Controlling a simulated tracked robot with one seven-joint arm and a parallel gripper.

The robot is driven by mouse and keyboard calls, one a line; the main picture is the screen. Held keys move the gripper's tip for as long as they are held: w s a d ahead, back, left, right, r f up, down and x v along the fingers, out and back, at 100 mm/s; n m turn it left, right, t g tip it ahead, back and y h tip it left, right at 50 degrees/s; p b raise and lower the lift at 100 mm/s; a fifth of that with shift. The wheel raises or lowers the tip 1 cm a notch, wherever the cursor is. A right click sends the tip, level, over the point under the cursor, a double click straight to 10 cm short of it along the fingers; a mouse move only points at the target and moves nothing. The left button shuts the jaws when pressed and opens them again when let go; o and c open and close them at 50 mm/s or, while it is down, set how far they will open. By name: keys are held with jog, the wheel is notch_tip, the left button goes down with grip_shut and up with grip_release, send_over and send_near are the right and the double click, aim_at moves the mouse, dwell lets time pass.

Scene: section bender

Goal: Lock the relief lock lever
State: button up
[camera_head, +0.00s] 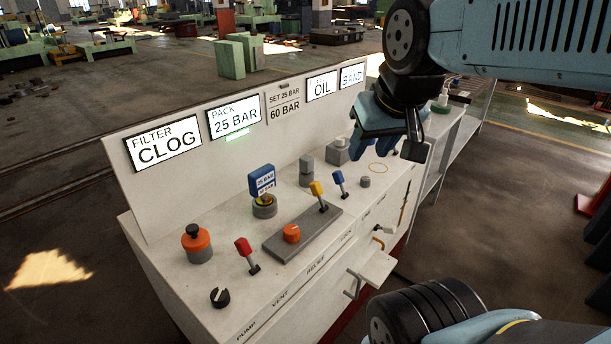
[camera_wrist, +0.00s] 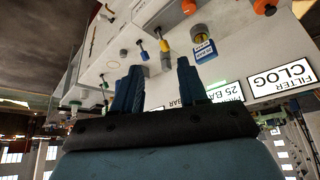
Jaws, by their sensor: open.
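A yellow-capped lever (camera_head: 318,190) stands at the far end of a grey plate (camera_head: 272,246) on the console top, near the RELIEF label. An orange knob (camera_head: 291,233) sits on the same plate. In the wrist view, the yellow lever (camera_wrist: 164,46) shows beyond the fingertips, roughly between them in the picture. My gripper (camera_head: 362,142) is above the console's back right part, apart from the lever. Its two fingers (camera_wrist: 159,66) are spread and empty.
A blue-capped lever (camera_head: 338,179) stands close right of the yellow one. A red lever (camera_head: 243,247), an orange button (camera_head: 196,240) and a blue tag (camera_head: 262,180) on a post stand left. The upright sign panel (camera_head: 180,160) runs along the console's back.

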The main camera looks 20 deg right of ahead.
jog(key=shift+w, duration=0.15)
jog(key=shift+o, duration=0.4)
jog(key=shift+o, duration=0.8)
jog(key=shift+w+r, duration=0.1)
jog(key=n+g+h, duration=0.3)
jog(key=n+g, duration=0.4)
jog(key=g, duration=0.2)
send_over(316, 182)
jog(key=w+a, duration=0.2)
jog(key=w, duration=0.2)
notch_tip(316, 182, down, 17)
jog(key=x, duration=0.9)
jog(key=a+x, duration=0.1)
jog(key=x, duration=0.4)
jog(key=shift+s, duration=0.3)
